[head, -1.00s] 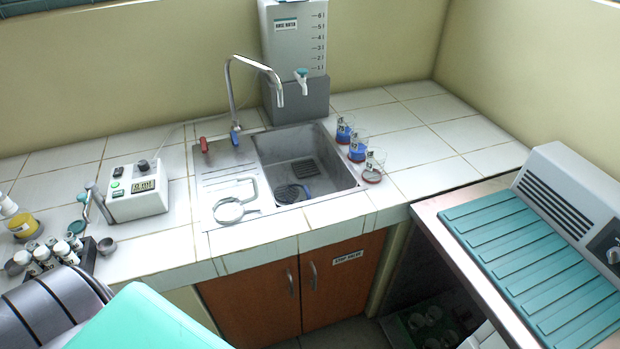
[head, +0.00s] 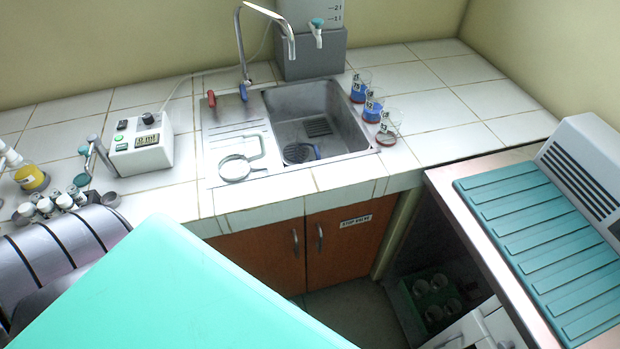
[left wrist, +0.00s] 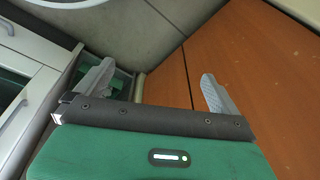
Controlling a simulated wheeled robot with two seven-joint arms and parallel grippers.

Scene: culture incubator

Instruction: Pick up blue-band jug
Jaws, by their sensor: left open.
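Three clear vessels stand in a row on the tiled counter, right of the sink. The back one (head: 361,86) and the middle one (head: 373,105) show blue in their lower part. The front one (head: 389,127) shows a reddish band low down. Which of them is the blue-band jug I cannot tell. My left gripper (left wrist: 157,70) is open and empty in the left wrist view, facing the orange cabinet doors (left wrist: 240,70) and the floor, with no vessel between its fingers. My right gripper is not in view.
The sink (head: 335,130) has a curved tap (head: 240,40). A magnifier-like ring (head: 235,167) lies on its drainboard. A white device (head: 140,148) stands left. A teal ribbed surface (head: 540,250) is at right. A green crate with several cups (head: 420,312) sits below it.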

